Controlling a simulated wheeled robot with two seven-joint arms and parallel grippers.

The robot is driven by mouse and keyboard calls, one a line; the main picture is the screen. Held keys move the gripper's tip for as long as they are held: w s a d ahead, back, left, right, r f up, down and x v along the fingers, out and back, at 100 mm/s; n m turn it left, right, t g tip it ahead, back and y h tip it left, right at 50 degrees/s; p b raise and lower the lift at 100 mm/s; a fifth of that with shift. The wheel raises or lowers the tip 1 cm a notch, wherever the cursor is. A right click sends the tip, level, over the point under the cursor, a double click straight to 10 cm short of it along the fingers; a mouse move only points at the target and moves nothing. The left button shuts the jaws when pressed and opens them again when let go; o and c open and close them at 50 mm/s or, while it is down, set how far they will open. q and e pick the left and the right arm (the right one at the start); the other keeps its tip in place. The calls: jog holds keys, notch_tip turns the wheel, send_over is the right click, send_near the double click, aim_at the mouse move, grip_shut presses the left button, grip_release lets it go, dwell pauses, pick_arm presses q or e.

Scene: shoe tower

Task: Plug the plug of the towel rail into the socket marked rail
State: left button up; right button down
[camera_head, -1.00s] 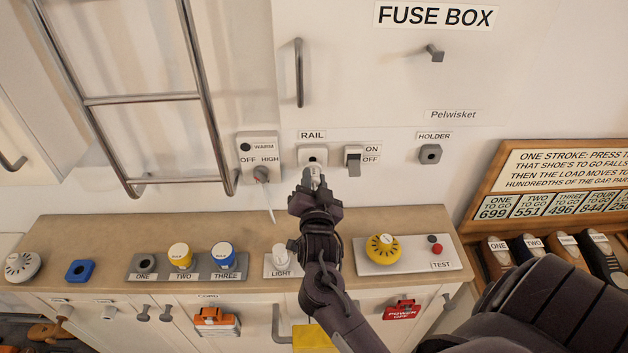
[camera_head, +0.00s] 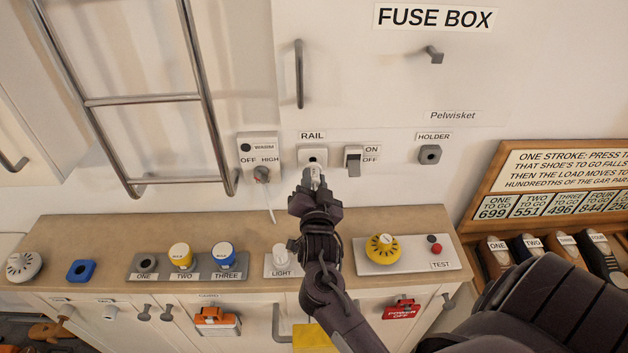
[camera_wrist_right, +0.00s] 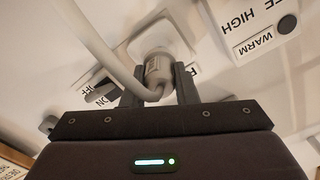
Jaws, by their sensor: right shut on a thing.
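My right gripper (camera_head: 315,187) is shut on a pale grey plug (camera_head: 317,174), just below and in front of the white wall socket (camera_head: 313,154) labelled RAIL. In the right wrist view the plug (camera_wrist_right: 158,72) sits between the two fingers, with its cable (camera_wrist_right: 95,45) curving off to the upper left. The socket plate (camera_wrist_right: 160,42) shows behind the plug there. I cannot tell whether the plug's tip is in the socket. The chrome towel rail (camera_head: 205,90) is on the wall to the left. My left gripper is not in view.
An ON/OFF switch (camera_head: 353,160) is right of the socket, and a WARM/HIGH control box (camera_head: 259,157) is left, with a hanging pale cord (camera_head: 270,205). The holder (camera_head: 429,154) is further right.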

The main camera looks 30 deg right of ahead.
jog(key=shift+x, duration=1.4)
jog(key=c, duration=1.1)
grip_release()
jog(key=shift+o, duration=0.2)
